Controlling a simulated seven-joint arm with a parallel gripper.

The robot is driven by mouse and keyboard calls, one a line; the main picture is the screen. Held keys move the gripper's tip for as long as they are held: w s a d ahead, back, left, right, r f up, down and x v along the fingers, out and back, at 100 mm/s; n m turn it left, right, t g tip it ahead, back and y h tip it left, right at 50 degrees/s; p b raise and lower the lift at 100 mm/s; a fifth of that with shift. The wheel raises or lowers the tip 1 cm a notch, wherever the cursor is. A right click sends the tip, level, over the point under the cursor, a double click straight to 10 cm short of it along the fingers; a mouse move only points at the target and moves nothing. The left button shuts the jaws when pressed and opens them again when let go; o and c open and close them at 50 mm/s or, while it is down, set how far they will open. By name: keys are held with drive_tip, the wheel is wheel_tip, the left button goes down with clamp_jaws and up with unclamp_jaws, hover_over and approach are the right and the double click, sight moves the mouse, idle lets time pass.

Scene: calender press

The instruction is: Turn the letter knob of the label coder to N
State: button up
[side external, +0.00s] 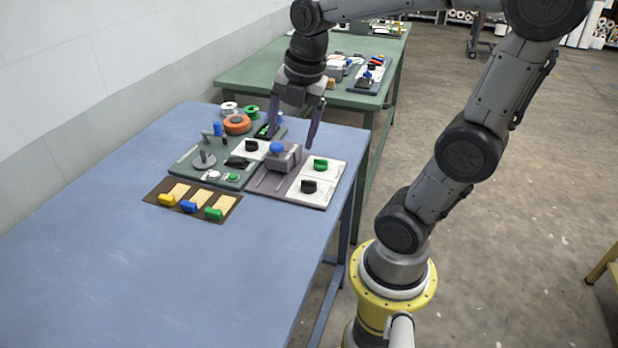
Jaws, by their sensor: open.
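My gripper (291,138) points down with its two dark fingers spread apart and nothing between them. It is over the back of a grey panel (268,184), which holds a grey block (283,160) with a blue knob (277,148) on top. A white plate (325,177) on this panel carries a green knob (320,165) and a black knob (308,186). The fingertips appear near the blue knob; I cannot tell whether they touch anything. Letters and pointer positions are too small to read, so I cannot tell which knob is the letter knob.
A green panel (190,162) with a crank (204,159) and black knob (251,145) adjoins at left. An orange roll (237,124) stands behind. A brown board (153,198) holds yellow, blue and green pieces in front. The blue table's (150,275) near part is clear.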

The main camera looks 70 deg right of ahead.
drive_tip(key=w+d+f+g, duration=0.2)
drive_tip(key=d+f, duration=0.1)
drive_tip(key=d, duration=0.3)
drive_tip(key=m, duration=0.1)
hover_over(309, 180)
wheel_tip(309, 180, down, 3)
drive_tip(key=shift+g+y, duration=0.3)
drive_tip(key=shift+y, duration=0.1)
wheel_tip(309, 180, down, 14)
drive_tip(key=shift+a+r, duration=0.1)
drive_tip(key=shift+r, duration=0.05)
drive_tip(key=shift+c, duration=0.2)
clamp_jaws()
